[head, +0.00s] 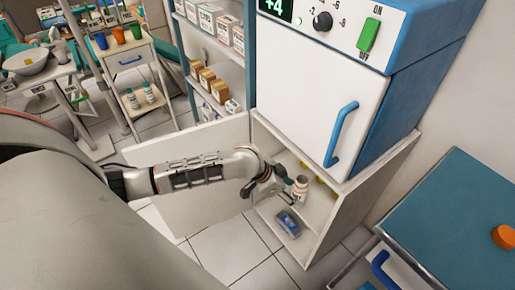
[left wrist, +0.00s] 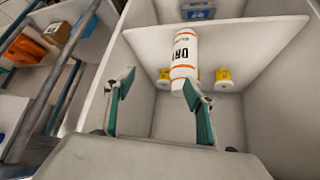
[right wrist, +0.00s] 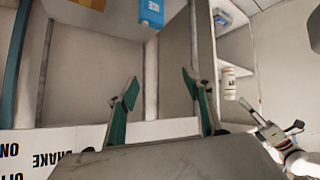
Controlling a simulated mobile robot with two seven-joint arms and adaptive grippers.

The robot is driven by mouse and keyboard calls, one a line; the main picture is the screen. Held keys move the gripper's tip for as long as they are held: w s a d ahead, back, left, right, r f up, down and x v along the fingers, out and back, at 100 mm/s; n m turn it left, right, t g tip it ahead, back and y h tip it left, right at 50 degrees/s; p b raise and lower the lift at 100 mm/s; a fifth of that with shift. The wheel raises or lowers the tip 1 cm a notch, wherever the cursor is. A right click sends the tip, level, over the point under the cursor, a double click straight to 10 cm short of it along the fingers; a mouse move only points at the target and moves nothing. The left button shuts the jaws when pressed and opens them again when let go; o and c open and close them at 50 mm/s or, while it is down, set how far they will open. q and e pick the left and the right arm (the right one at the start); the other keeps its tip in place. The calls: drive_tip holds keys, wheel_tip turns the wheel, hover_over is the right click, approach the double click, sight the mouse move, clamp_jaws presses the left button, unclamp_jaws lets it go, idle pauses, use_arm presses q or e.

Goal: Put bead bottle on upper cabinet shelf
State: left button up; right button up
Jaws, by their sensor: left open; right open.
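The bead bottle (head: 300,187), white with orange bands, is in the open white cabinet (head: 334,222) under the blue-and-white unit. It appears upright at the front of the inner shelf (left wrist: 245,38); its exact contact with the shelf is unclear. My left gripper (head: 277,184) is open at the cabinet mouth, just left of the bottle. In the left wrist view, the bottle (left wrist: 184,58) shows beyond the parted fingers (left wrist: 160,92), not clasped. My right gripper (right wrist: 160,88) is open and empty; its view also shows the bottle (right wrist: 229,84) and my left gripper (right wrist: 268,122).
Small yellow containers (left wrist: 223,76) stand behind the bottle. A blue pack (head: 288,222) lies on the cabinet floor. The open cabinet door (head: 205,185) stands to the left. A teal-topped cart (head: 460,215) is at right. The unit with a blue handle (head: 341,133) is above.

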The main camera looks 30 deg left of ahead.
use_arm(q)
drive_tip(key=s+d+f+n+t, duration=0.25)
drive_tip(key=s+d, duration=0.35)
drive_tip(key=s, duration=0.4)
drive_tip(key=s+a+t+y, duration=0.1)
drive_tip(key=s+a, duration=0.3)
drive_tip(key=s, duration=0.2)
drive_tip(key=s+a+n+t+y, duration=0.1)
drive_tip(key=s+a+y, duration=0.1)
drive_tip(key=s+a, duration=0.2)
drive_tip(key=s, duration=0.3)
drive_tip(key=shift+t, duration=0.35)
